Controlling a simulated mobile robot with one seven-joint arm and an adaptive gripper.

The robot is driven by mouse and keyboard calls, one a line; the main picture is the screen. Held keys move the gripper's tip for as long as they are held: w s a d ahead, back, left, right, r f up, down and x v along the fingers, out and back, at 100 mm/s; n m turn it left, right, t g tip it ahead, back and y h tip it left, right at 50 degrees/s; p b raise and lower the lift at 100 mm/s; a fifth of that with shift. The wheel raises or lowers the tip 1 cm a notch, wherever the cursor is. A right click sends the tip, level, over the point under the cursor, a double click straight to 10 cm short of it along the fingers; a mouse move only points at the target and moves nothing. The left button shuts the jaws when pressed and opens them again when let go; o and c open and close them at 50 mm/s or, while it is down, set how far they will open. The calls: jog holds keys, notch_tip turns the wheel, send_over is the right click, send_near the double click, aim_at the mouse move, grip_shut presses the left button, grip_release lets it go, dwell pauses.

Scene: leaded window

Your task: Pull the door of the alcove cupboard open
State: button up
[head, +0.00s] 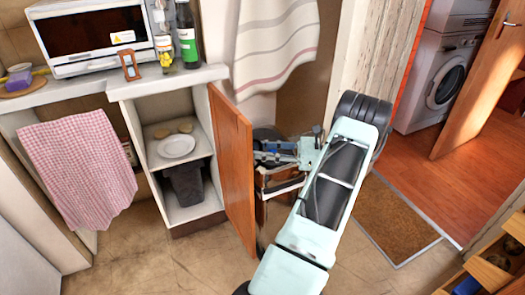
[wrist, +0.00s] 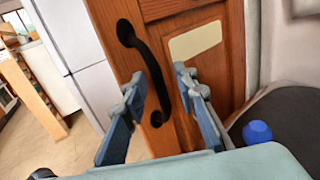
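The alcove cupboard's orange-brown wooden door (head: 235,165) stands swung well out, and the shelves inside the cupboard (head: 160,130) show. In the wrist view the door (wrist: 205,18) fills the middle, with a black curved handle (wrist: 150,55) and a pale label. My gripper (head: 268,152) is on the outer side of the door, to its right in the head view. In the wrist view my gripper (wrist: 158,80) has its two fingers apart, with the handle between them in the picture. I cannot tell whether either finger touches the handle.
Inside the cupboard are a white plate (head: 176,146) and a dark bin (head: 186,184). A pink checked cloth (head: 80,165) hangs left of it. A dark surface with a blue round object (wrist: 257,132) lies right of my gripper. The floor (head: 160,262) before the cupboard is clear.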

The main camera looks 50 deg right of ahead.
jog(key=v, duration=1.2)
jog(key=shift+f, duration=0.1)
